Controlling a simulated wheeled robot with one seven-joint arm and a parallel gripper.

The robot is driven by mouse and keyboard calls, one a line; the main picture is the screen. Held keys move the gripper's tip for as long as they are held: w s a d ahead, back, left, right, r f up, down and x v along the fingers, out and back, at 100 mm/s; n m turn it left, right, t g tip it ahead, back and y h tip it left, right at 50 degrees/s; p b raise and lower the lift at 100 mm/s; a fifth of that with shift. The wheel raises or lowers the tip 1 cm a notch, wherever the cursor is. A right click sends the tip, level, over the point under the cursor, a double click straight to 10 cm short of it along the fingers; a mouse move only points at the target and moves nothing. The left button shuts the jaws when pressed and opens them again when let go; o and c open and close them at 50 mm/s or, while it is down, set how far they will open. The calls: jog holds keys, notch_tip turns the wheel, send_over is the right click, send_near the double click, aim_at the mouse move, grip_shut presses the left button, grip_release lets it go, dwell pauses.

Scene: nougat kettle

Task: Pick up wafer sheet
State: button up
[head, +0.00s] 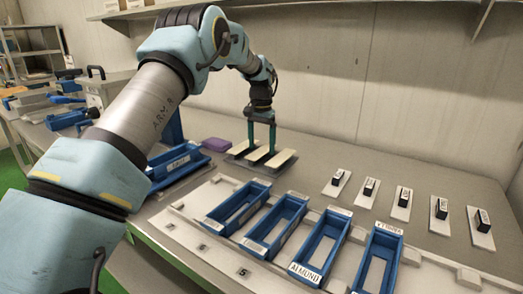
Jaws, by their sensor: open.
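Three pale flat strips, which look like wafer sheets, lie side by side on a dark low rack (250,165) on the bench. They are the left sheet (238,148), the middle sheet (256,155) and the right sheet (281,158). My gripper (261,150) points down over the rack, with its two green fingers apart. The fingers are open around or just above the middle sheet. I cannot tell whether they touch it. Part of the middle sheet is hidden behind the fingers.
Blue open trays (238,207) stand in a row on a pale board in front, one labelled ALMOND. Small dark blocks (370,187) stand on pale plates at right. A blue box (172,168) and a purple item (216,144) are left of the rack. A wall stands behind.

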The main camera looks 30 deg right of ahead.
jog(key=shift+f, duration=0.1)
jog(key=c, duration=1.4)
